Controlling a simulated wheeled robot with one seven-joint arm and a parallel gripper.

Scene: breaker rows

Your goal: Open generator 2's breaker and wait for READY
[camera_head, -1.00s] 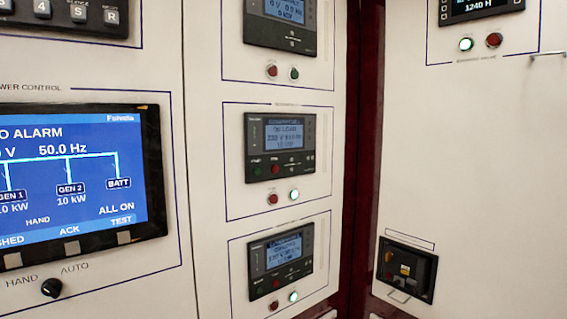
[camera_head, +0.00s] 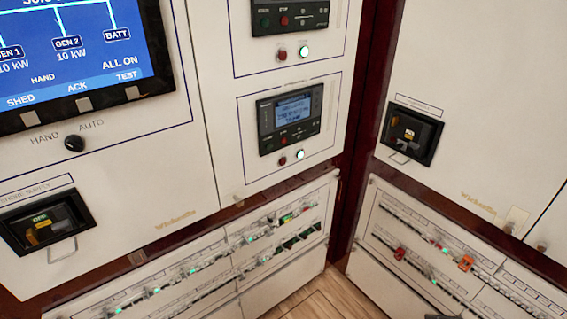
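The power control screen (camera_head: 70,55) at upper left shows GEN 1 and GEN 2 at 10 kW each, BATT, HAND and ALL ON. A generator controller (camera_head: 290,118) sits on the middle panel with a lit blue display too small to read. Below it are a red button (camera_head: 283,161) and a lit green-white lamp (camera_head: 300,154). Another controller (camera_head: 288,14) is cut off above, with its own red button and lit lamp (camera_head: 304,50). A black breaker (camera_head: 411,133) with a yellow mark is on the right panel; its label is unreadable.
Breaker rows line the lower left (camera_head: 190,270) and lower right (camera_head: 430,240) panels. Wooden floor (camera_head: 330,300) is clear between them.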

